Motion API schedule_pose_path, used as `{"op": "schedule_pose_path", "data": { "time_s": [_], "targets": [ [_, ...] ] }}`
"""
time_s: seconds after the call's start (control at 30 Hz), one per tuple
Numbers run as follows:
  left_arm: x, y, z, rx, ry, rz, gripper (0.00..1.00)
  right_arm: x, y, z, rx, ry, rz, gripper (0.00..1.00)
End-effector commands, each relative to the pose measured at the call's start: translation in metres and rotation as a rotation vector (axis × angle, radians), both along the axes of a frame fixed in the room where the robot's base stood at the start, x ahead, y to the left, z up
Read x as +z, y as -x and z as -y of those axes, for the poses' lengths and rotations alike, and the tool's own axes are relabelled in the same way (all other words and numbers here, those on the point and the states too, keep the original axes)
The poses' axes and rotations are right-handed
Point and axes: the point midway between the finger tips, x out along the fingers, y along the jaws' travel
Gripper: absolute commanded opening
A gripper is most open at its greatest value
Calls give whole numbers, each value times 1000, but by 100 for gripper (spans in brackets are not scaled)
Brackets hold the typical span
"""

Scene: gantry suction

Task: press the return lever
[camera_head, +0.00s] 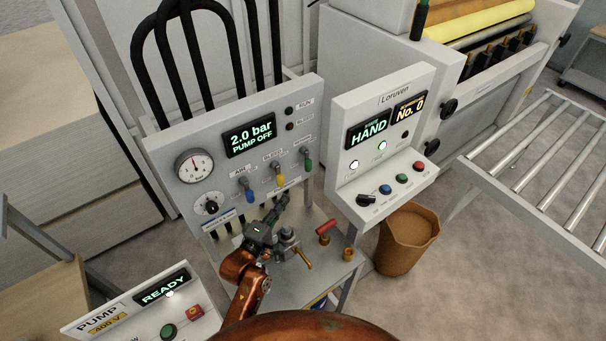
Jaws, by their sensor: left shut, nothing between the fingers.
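A grey valve panel (232,172) carries three small levers with coloured handles: a blue lever (248,192), a yellow lever (279,178) and a green lever (307,162). Their labels are too small to read surely, so I cannot tell which is the return lever. The panel's display (249,136) reads "2.0 bar PUMP OFF". My left gripper (281,202) is shut and empty, its fingertips pointing up toward the panel just below the yellow lever. I cannot tell whether it touches anything. My right gripper is out of view.
A shelf with brass fittings and a red-handled valve (326,227) lies below the panel. To the right stand a control box (347,100) showing "HAND", a brown bin (400,252) and a roller conveyor (545,155). A pump box (100,322) showing "READY" is at lower left.

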Motion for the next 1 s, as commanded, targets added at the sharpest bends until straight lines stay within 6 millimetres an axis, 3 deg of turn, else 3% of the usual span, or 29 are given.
{"op": "schedule_pose_path", "data": {
  "time_s": [0.17,0.7,1.0],
  "targets": [
    [2,-13,7,0,0,1,0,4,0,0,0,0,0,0],
    [2,-105,54,-1,-1,0,0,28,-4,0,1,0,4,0],
    [1,-124,64,-1,0,1,0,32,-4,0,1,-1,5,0]
  ]
}}
